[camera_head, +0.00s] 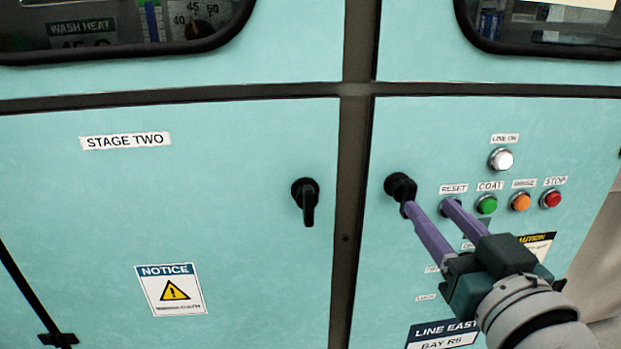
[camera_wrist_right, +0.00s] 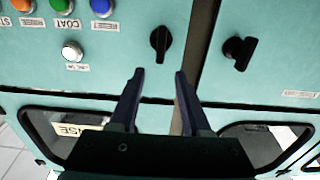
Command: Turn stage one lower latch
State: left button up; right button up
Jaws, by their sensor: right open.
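A black latch (camera_head: 400,187) sits at the upper left of the right-hand teal panel, and it also shows upright in the wrist view (camera_wrist_right: 160,42). No "stage one" label is readable. My right gripper (camera_head: 428,206) is open and empty, its purple fingers pointing at this panel. In the wrist view my fingertips (camera_wrist_right: 159,74) lie on either side of the latch's line, with the latch beyond them. In the head view one finger hides part of the handle; contact cannot be told. My left gripper is not in view.
A second black latch (camera_head: 307,200) hangs handle-down on the left panel labelled "STAGE TWO" (camera_head: 126,141). Green (camera_head: 487,204), orange (camera_head: 520,201) and red (camera_head: 550,199) buttons and a white lamp (camera_head: 501,159) are right of my fingers. A dark vertical seam (camera_head: 348,220) separates the panels.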

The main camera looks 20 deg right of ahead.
aim_at(414, 187)
jog(key=b+x, duration=0.1)
jog(key=x, duration=0.7)
jog(key=shift+c, duration=0.2)
grip_shut()
